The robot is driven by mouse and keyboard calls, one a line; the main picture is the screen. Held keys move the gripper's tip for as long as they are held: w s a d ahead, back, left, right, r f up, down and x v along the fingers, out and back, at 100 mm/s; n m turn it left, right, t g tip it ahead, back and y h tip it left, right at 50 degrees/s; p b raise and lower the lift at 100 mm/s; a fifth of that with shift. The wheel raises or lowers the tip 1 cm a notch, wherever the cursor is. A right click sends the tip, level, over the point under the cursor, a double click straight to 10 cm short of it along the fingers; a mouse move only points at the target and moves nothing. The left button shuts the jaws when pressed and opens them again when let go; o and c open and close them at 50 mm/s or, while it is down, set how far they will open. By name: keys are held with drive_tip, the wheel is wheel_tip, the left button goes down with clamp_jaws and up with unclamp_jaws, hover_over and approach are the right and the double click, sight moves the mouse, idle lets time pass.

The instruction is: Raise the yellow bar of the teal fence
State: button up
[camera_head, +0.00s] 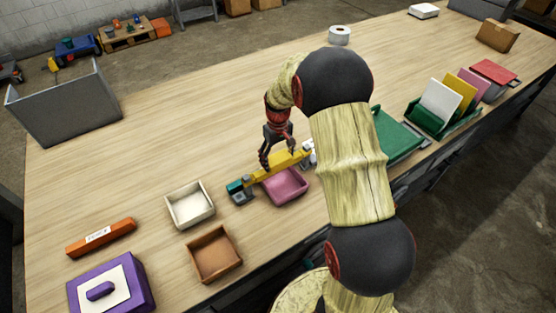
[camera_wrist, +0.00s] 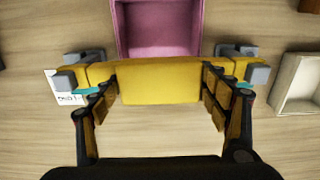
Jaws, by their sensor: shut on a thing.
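The yellow bar (camera_head: 281,166) of the teal fence spans two grey and teal end posts. The left post (camera_head: 240,190) shows in the head view; the other is partly hidden by my arm. My gripper (camera_head: 278,156) comes down from above onto the bar. In the wrist view, the bar (camera_wrist: 160,83) lies across the picture with my fingers (camera_wrist: 160,88) shut on both sides of its wide middle part. Its ends are at the grey post pieces (camera_wrist: 241,50). I cannot tell how high the bar sits on the posts.
A pink tray (camera_head: 286,187) stands close in front of the bar. A cream tray (camera_head: 190,205) and a brown tray (camera_head: 215,255) stand to the left. A green file rack (camera_head: 428,118) stands right of my arm. The table behind the fence is clear.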

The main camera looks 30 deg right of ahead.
sight(278, 157)
drive_tip(key=shift+w+r, duration=0.1)
drive_tip(key=shift+r, duration=0.6)
drive_tip(key=shift+f, duration=0.1)
drive_tip(key=shift+w, duration=0.1)
drive_tip(key=o, duration=1.7)
drive_tip(key=shift+s, duration=0.2)
wheel_tip(278, 157, up, 12)
drive_tip(key=shift+f, duration=0.1)
